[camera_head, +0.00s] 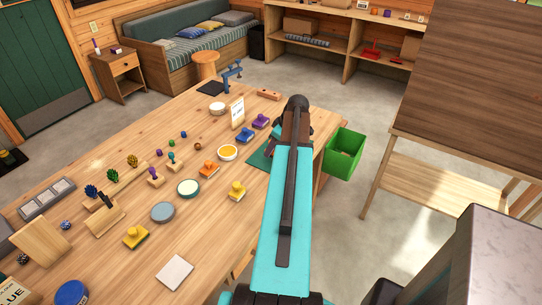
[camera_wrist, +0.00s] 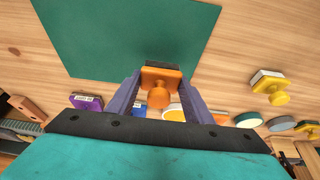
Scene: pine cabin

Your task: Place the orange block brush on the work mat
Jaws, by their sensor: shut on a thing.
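In the wrist view my gripper (camera_wrist: 160,82) is shut on the orange block brush (camera_wrist: 158,97), which has a round knob and a dark edge along its block. The green work mat (camera_wrist: 125,35) lies flat on the table just beyond it, and the brush overlaps the mat's near edge in the picture. I cannot tell whether the brush touches the mat. In the head view my arm hides the gripper, the held brush and part of the mat (camera_head: 260,155).
A green bin (camera_head: 343,153) stands beyond the table's right edge.

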